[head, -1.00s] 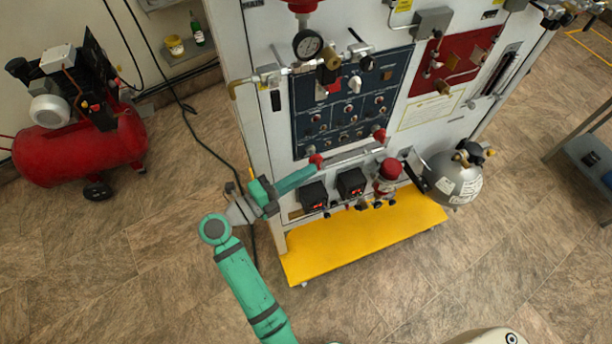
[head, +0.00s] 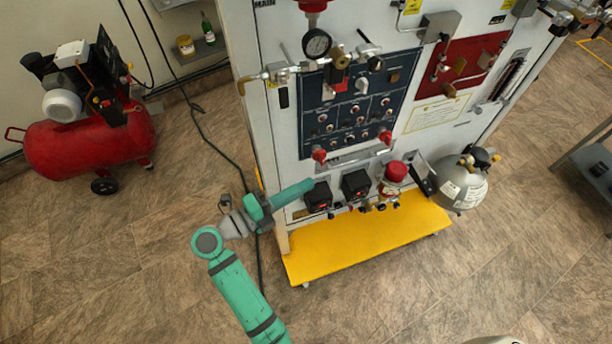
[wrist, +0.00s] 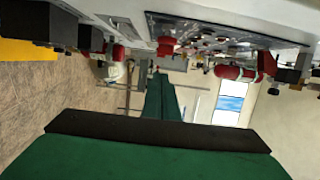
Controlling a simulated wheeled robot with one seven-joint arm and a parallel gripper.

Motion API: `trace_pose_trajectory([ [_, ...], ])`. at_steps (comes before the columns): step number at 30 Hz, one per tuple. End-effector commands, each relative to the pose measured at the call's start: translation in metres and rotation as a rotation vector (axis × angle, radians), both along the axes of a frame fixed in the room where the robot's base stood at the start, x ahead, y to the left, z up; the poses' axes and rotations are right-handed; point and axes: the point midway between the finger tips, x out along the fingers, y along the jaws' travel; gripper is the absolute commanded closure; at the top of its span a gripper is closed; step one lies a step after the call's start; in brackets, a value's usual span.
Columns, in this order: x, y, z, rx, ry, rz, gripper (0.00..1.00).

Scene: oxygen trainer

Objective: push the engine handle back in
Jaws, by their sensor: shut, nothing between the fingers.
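Two red knobs stand out at the bottom edge of the blue control panel (head: 350,108), a left one (head: 319,155) and a right one (head: 386,137). No label shows which is the engine handle, and I cannot tell how far either stands out. My green gripper (head: 311,183) is below the left knob, beside the black boxes, and appears apart from the knob. In the wrist view my gripper (wrist: 160,75) shows as two narrow green fingers lying together, with nothing between them. A red knob (wrist: 165,45) shows above the fingertips there.
Two black boxes (head: 356,184) and a red-capped part (head: 396,171) sit below the panel. A yellow base (head: 350,243) juts out under the cabinet. A grey tank (head: 462,183) is at the right and a red compressor (head: 80,148) at the left. The front floor is open.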

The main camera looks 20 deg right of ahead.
Motion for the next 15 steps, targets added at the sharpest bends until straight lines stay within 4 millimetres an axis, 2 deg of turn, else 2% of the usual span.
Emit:
trace_pose_trajectory([
  [7,-0.011,0.051,0.000,0.000,0.000,0.013,1.00],
  [12,-0.015,0.068,0.000,-0.001,0.000,0.016,1.00],
  [15,-0.017,0.072,0.000,0.000,0.000,0.014,1.00],
])
